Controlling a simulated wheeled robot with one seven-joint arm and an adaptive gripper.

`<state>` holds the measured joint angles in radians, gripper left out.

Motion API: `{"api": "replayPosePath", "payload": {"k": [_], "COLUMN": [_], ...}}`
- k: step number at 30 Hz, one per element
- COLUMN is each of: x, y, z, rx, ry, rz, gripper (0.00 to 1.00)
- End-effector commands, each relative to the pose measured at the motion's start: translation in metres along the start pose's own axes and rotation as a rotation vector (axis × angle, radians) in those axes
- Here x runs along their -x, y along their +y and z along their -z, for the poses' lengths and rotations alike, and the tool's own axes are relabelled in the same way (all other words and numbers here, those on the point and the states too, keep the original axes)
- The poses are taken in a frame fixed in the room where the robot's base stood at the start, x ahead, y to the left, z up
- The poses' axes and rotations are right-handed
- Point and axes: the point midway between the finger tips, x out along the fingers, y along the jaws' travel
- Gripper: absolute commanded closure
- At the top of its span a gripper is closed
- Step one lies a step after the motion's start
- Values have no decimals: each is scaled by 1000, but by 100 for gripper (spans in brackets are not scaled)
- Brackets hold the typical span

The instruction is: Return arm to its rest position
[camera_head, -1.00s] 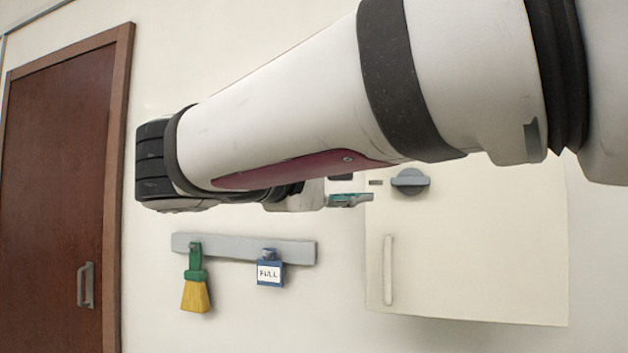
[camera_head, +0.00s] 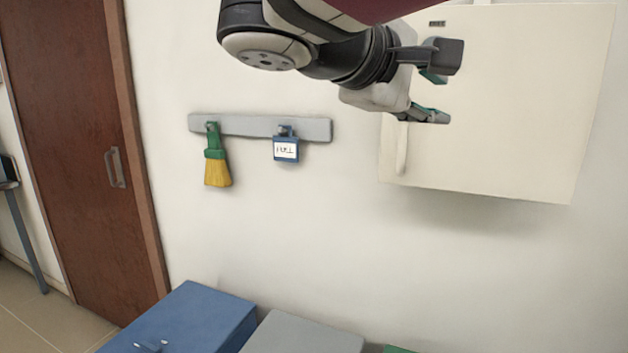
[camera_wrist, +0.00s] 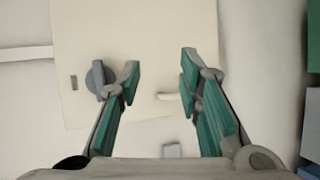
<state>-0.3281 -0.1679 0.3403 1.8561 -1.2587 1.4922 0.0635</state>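My gripper (camera_head: 437,97) is in the upper right of the head view, in front of a cream wall-mounted box (camera_head: 510,140). Its two fingers with green pads are spread apart. In the wrist view the gripper (camera_wrist: 159,75) is open, with nothing between the fingers. The box door (camera_wrist: 150,35) lies beyond the fingertips in that view. A grey knob (camera_wrist: 96,78) shows beside the left finger and a pale handle (camera_wrist: 168,97) between the fingers. My arm covers part of the top of the head view.
A grey wall rail (camera_head: 240,126) holds a green-handled yellow brush (camera_head: 216,165) and a blue labelled item (camera_head: 286,148). A brown door (camera_head: 75,130) is at the left. Blue (camera_head: 195,315) and grey (camera_head: 305,335) boxes stand below. The wall between is clear.

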Motion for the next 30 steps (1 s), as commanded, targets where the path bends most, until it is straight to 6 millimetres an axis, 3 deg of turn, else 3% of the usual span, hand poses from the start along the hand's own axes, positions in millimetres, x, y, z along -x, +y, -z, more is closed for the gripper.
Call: {"api": "replayPosePath", "payload": {"k": [1, 6, 12, 18, 23, 30], "x": [-10, -24, 0, 32, 43, 44], "y": [-16, -98, -190, -242, -256, -257], "z": [-30, -111, -173, -190, -190, -189], "rx": [-17, -141, -429, -725, -838, -846], "ry": [-30, -97, -135, -136, -131, -131], "rz": [85, 422, 792, 1029, 1101, 1107], "gripper": [68, 68, 68, 68, 68, 68]}}
